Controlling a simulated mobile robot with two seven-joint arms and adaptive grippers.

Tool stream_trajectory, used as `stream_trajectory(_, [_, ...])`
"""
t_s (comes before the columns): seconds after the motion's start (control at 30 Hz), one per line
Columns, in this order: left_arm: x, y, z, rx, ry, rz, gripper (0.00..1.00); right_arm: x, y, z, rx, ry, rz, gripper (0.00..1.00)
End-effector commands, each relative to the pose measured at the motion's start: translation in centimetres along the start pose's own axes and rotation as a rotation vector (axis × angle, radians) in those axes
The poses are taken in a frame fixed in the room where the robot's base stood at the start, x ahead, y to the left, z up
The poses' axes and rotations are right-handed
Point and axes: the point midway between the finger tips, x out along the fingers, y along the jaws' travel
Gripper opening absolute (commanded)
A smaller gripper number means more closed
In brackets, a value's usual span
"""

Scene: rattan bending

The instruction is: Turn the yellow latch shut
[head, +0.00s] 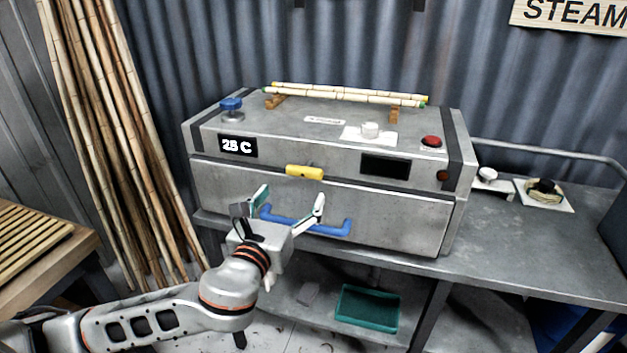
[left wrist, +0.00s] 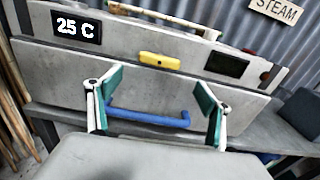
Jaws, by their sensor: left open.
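The yellow latch (head: 304,172) lies roughly level, near the seam between the top of the grey steam box (head: 222,183) and its front door. It also shows in the left wrist view (left wrist: 160,61), beyond the fingertips. A blue bar handle (head: 333,229) is fixed on the door below the latch. My left gripper (head: 290,203) is in front of the door, its fingers spread wide and empty. Its fingertips are lower than the latch and apart from it. In the left wrist view the blue handle (left wrist: 150,117) shows between the open fingers (left wrist: 160,88). My right gripper is not in view.
The box stands on a grey bench (head: 540,250). On its top are a blue knob (head: 231,103), a red button (head: 431,141) and canes (head: 345,96) on wooden rests. A green tray (head: 367,308) lies below. Tall canes (head: 110,130) lean at left.

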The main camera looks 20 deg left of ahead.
Motion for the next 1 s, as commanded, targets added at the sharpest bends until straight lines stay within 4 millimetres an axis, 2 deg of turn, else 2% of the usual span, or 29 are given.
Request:
stream_trajectory(0.17, [0.8,0.2,0.7,0.039,-0.015,0.007,0.79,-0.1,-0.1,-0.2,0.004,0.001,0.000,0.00])
stream_trajectory(0.6, [6.9,0.2,0.7,0.035,-0.013,0.006,0.79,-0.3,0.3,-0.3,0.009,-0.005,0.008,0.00])
stream_trajectory(0.73, [7.7,0.2,0.7,0.034,-0.013,0.005,0.79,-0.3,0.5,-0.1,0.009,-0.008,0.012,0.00])
stream_trajectory(1.0, [7.8,0.2,0.7,0.032,-0.012,0.005,0.79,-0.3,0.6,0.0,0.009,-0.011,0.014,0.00])
